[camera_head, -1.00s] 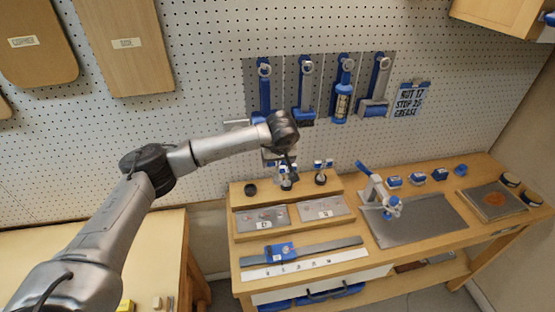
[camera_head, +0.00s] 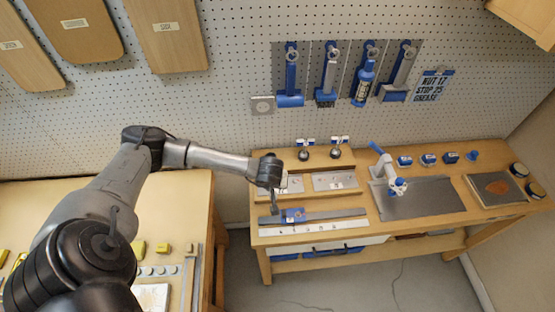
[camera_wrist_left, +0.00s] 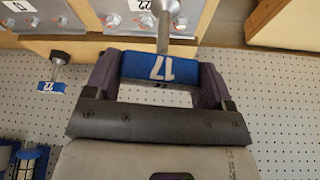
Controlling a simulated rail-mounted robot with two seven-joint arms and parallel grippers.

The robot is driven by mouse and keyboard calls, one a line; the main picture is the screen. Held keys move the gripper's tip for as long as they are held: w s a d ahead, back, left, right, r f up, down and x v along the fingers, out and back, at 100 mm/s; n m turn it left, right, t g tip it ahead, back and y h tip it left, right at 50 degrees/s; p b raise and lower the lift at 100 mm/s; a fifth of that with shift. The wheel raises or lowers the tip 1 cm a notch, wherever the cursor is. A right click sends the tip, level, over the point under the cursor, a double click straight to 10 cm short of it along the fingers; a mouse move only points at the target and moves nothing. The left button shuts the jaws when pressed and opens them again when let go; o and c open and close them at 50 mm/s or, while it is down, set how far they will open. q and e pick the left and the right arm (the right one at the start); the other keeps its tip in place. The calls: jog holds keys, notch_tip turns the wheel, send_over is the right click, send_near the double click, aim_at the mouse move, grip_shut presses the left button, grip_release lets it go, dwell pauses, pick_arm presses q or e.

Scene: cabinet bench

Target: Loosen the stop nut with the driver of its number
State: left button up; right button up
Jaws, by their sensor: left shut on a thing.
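My left gripper (camera_wrist_left: 158,78) is shut on a blue driver handle (camera_wrist_left: 160,68) marked 17. The driver's metal shaft (camera_wrist_left: 164,30) points away from the gripper toward the plates in the wrist view. In the head view my left gripper (camera_head: 272,185) is over the bench's left part, in front of the left metal plate (camera_head: 293,184). A second metal plate (camera_head: 335,181) lies to its right; in the wrist view a plate (camera_wrist_left: 130,14) bears a 22 label. The nuts are too small to tell clearly. The wall note (camera_head: 436,85) reads NUT 17, STOP 25, GREASE. My right gripper is not in view.
Two blue-topped drivers (camera_head: 304,152) (camera_head: 335,150) stand behind the plates; one marked 22 (camera_wrist_left: 54,84) shows in the wrist view. A grey bar with a blue slider (camera_head: 293,215) and a white ruler (camera_head: 315,228) lie in front. A blue-handled clamp (camera_head: 386,168) stands right.

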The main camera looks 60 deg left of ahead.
pick_arm(q)
jog(key=w+d+r+m+t+h, duration=0.1)
jog(key=w+d+r+m+h, duration=0.2)
jog(key=d+m, duration=0.6)
jog(key=shift+w+d+r+m+t, duration=0.2)
jog(key=shift+w+r+m+t, duration=0.2)
jog(key=shift+w+r, duration=0.5)
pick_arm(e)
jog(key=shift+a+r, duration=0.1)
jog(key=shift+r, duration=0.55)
pick_arm(q)
jog(key=shift+w+f, duration=0.15)
jog(key=shift+f, duration=0.05)
jog(key=shift+f+b, duration=1.9)
jog(key=shift+f, duration=1.1)
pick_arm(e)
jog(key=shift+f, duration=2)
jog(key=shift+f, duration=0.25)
